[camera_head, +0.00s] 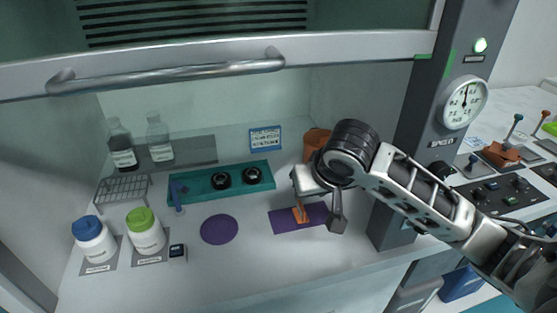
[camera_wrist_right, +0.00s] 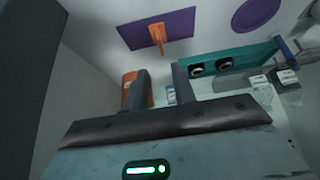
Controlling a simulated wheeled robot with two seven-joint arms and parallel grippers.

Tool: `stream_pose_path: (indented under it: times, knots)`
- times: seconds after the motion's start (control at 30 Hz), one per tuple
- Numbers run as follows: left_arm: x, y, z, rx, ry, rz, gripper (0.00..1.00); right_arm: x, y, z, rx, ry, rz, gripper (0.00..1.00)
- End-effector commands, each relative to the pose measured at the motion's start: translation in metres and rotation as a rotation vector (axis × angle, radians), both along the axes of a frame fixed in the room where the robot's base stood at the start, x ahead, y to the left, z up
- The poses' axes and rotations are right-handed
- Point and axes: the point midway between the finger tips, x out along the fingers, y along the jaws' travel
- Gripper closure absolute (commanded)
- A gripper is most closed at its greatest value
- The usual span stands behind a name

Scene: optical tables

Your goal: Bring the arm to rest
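My right arm reaches in from the right into the fume hood. My right gripper (camera_head: 325,203) hangs above the right part of the worktop, near a purple rectangular mat (camera_head: 282,219). In the right wrist view its two dark fingers stand apart, and the gap (camera_wrist_right: 161,80) between them looks empty. A small orange tool-like object (camera_head: 300,214) is on the purple mat; it also shows in the right wrist view (camera_wrist_right: 158,36), apart from the fingers. My left gripper is not in view.
Blue-capped (camera_head: 94,242) and green-capped (camera_head: 146,234) jars stand left, near a wire rack (camera_head: 122,190). A teal tray (camera_head: 196,189) holds black round parts. A purple disc (camera_head: 219,229) lies mid-worktop. An orange container (camera_head: 315,141) stands behind my arm. The sash handle (camera_head: 165,72) and grey post (camera_head: 412,150) border the opening.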

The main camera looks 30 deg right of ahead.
Motion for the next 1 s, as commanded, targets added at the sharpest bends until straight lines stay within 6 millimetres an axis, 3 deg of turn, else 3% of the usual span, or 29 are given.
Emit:
stream_pose_path:
  times: [0.17,0.27,0.37,0.5,0.57,0.97,1.0]
  knots:
    - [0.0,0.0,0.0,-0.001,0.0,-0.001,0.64,-0.001,0.001,-0.002,0.001,0.002,0.004,0.74]
    - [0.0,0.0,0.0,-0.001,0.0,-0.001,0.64,-0.008,0.012,-0.015,0.008,0.018,0.044,0.74]
    - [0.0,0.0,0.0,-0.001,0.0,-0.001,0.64,-0.029,0.033,-0.043,0.02,0.05,0.13,0.74]
    - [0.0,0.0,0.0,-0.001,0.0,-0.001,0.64,-0.076,0.066,-0.086,0.036,0.094,0.265,0.74]
    - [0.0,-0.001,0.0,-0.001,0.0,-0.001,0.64,-0.095,0.073,-0.098,0.034,0.109,0.3,0.74]
    - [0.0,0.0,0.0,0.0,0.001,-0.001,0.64,-0.191,0.081,-0.137,-0.019,0.232,0.39,0.74]
    - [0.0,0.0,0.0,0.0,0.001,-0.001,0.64,-0.184,0.082,-0.143,-0.026,0.205,0.399,0.74]
